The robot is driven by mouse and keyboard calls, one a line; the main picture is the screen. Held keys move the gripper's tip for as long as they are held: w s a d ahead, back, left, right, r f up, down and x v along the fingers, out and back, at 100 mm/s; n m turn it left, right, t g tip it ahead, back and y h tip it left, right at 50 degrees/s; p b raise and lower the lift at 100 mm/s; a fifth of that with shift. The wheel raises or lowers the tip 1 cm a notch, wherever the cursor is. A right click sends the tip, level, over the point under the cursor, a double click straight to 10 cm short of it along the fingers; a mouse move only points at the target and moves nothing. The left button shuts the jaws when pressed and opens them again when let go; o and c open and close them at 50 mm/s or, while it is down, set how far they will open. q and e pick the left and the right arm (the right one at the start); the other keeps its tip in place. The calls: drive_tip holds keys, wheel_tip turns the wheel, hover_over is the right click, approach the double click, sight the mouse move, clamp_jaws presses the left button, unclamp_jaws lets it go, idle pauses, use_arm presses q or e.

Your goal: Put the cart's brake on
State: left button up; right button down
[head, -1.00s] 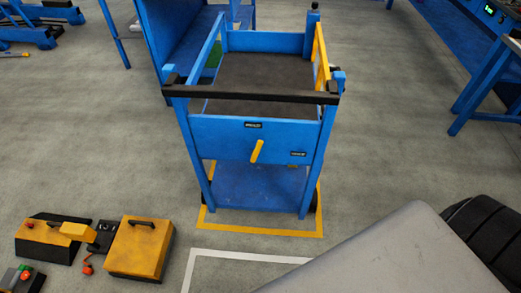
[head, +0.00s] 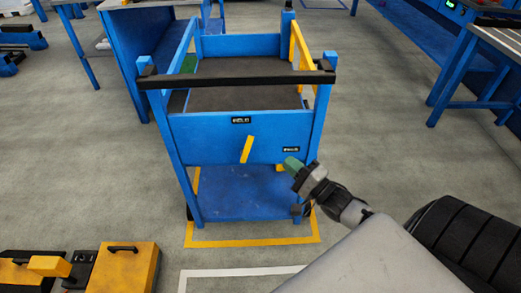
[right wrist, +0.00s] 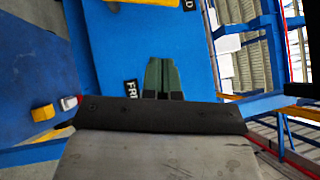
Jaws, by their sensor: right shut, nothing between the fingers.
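The blue cart (head: 205,140) stands in front of me with a black push bar (head: 240,79) along its near top edge. A yellow lever (head: 247,149) is on its front panel, tilted with its upper end to the right. A dark label (head: 242,120) sits above the lever and another label (head: 291,149) lies to its right. My right gripper (head: 293,165), with green fingers, is shut and empty by the panel's lower right, just below the right label. In the right wrist view the fingers (right wrist: 163,75) are together over the blue panel beside a label starting "FR" (right wrist: 132,89). My left gripper is out of view.
A yellow floor outline (head: 250,241) surrounds the cart's base, with a white line (head: 240,271) nearer me. A yellow box with a handle (head: 130,268) lies at lower left. Blue benches (head: 475,70) stand at right and behind. Grey floor is open on both sides.

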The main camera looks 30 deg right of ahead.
sight(249, 143)
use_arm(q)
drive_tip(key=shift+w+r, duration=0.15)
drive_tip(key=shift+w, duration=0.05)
use_arm(e)
drive_tip(key=w+a+r, duration=0.2)
drive_tip(key=w+a, duration=0.2)
drive_tip(key=w, duration=0.4)
drive_tip(key=shift+a, duration=0.35)
drive_tip(key=shift+r, duration=0.15)
drive_tip(key=r+n+g+p, duration=0.1)
drive_tip(key=p, duration=0.2)
drive_tip(key=w+a+n+p, duration=0.1)
drive_tip(key=p, duration=0.3)
drive_tip(key=shift+a+r+g+h, duration=0.2)
drive_tip(key=shift+r+g+h, duration=0.1)
drive_tip(key=shift+r+g, duration=0.1)
drive_tip(key=shift+a+f+n+p, duration=0.15)
drive_tip(key=shift+f+n+p, duration=0.05)
drive_tip(key=shift+n+p, duration=0.1)
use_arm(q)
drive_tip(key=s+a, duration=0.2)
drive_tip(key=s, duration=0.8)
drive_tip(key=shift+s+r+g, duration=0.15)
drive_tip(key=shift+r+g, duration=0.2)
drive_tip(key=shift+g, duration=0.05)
use_arm(e)
drive_tip(key=shift+f, duration=0.15)
